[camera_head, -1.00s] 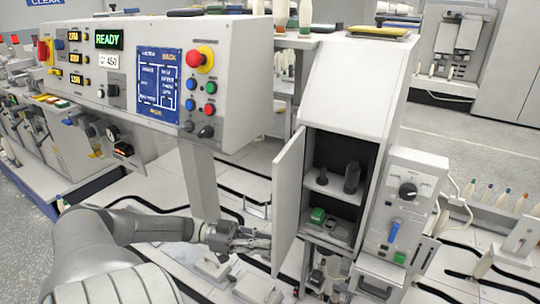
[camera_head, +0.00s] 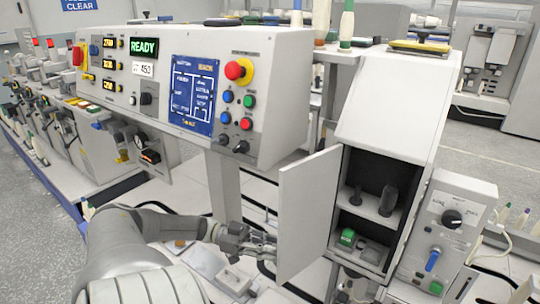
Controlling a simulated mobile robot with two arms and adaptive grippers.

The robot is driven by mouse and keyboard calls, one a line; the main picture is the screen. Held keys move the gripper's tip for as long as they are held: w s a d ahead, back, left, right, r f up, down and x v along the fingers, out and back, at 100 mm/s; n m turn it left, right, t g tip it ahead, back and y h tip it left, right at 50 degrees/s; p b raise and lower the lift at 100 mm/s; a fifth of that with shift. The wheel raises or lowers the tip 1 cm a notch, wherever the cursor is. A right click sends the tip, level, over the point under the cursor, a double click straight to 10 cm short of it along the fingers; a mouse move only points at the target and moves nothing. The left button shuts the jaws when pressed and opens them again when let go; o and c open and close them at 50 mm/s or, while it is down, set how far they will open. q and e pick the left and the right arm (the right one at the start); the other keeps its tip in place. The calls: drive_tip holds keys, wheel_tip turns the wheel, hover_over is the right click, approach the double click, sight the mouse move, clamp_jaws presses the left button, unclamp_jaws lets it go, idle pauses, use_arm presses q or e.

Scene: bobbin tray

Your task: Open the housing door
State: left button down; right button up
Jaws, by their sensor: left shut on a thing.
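The housing (camera_head: 391,112) is a tall white cabinet with a sloped top, right of centre. Its housing door (camera_head: 308,212) is hinged at the cabinet's left side and stands open, swung out towards me and to the left. The dark interior (camera_head: 376,180) shows, with two dark posts and a green part on a lower ledge. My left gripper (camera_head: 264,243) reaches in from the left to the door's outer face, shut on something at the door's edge. The door hides its fingertips, so the exact contact cannot be seen. My right gripper is not in view.
A control panel (camera_head: 205,85) with a READY display and coloured buttons overhangs my left arm. A white box with a dial and blue lever (camera_head: 433,258) stands right of the housing. Bobbins (camera_head: 346,25) stand on top behind.

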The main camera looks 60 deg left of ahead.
use_arm(q)
drive_tip(key=shift+w+a+r, duration=0.25)
drive_tip(key=shift+w+r, duration=0.1)
drive_tip(key=shift+w, duration=0.1)
drive_tip(key=c, duration=1.6)
unclamp_jaws()
drive_tip(key=shift+c, duration=0.2)
drive_tip(key=shift+o, duration=0.6)
drive_tip(key=shift+w+f, duration=0.15)
drive_tip(key=shift+w, duration=0.15)
drive_tip(key=shift+d, duration=0.1)
drive_tip(key=shift+s, duration=0.1)
drive_tip(key=v, duration=1.2)
drive_tip(key=shift+s+f, duration=0.2)
drive_tip(key=shift+s, duration=0.1)
drive_tip(key=shift+d, duration=0.15)
